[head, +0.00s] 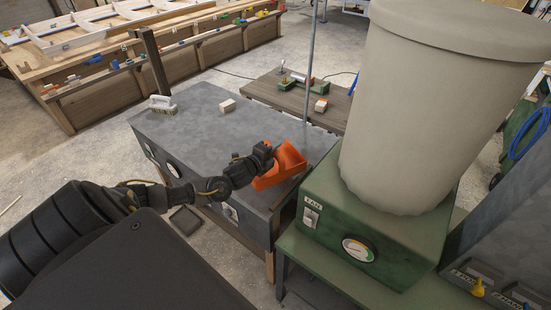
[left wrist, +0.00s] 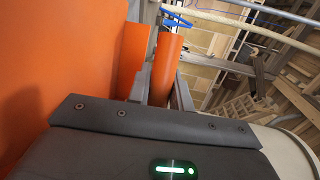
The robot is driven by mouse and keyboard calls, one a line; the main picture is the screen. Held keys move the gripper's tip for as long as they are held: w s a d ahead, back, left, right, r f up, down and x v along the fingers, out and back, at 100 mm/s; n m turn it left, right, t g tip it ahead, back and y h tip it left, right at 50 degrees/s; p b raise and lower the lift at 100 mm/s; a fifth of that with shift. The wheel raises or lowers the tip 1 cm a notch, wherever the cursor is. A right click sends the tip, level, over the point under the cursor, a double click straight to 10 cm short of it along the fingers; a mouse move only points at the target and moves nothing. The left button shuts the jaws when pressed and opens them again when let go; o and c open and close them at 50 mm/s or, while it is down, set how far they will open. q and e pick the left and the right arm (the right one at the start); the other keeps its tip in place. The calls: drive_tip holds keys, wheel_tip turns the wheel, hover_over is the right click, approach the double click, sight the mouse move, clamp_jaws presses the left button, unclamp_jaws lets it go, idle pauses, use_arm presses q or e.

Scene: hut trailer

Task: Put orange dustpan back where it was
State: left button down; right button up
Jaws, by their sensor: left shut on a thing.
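The orange dustpan (head: 284,166) is at the right end of the grey-topped cabinet (head: 220,137), near its front edge. My left gripper (head: 266,155) is shut on the dustpan at its left side. In the head view I cannot tell whether the dustpan touches the cabinet top or is just above it. In the left wrist view the dustpan (left wrist: 60,60) fills the left side, and an orange part of it stands between the fingers (left wrist: 163,85). My right gripper is not in view.
A green fan unit (head: 340,225) with a large beige bag (head: 425,100) stands close to the right of the dustpan. A brush (head: 162,104) and a small block (head: 227,106) lie on the cabinet top. A thin pole (head: 311,60) rises behind. The cabinet's middle is clear.

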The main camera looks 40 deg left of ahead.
use_arm(q)
wheel_tip(320, 180, down, 3)
drive_tip(key=shift+s+f+p, duration=0.1)
drive_tip(key=shift+f+p, duration=0.05)
drive_tip(key=shift+p, duration=0.15)
drive_tip(key=shift+f, duration=0.2)
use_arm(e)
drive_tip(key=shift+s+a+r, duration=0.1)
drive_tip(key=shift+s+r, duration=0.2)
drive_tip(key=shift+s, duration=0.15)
use_arm(q)
drive_tip(key=shift+f, duration=0.15)
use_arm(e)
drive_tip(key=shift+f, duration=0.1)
use_arm(q)
drive_tip(key=c, duration=1.3)
unclamp_jaws()
drive_tip(key=shift+o, duration=0.2)
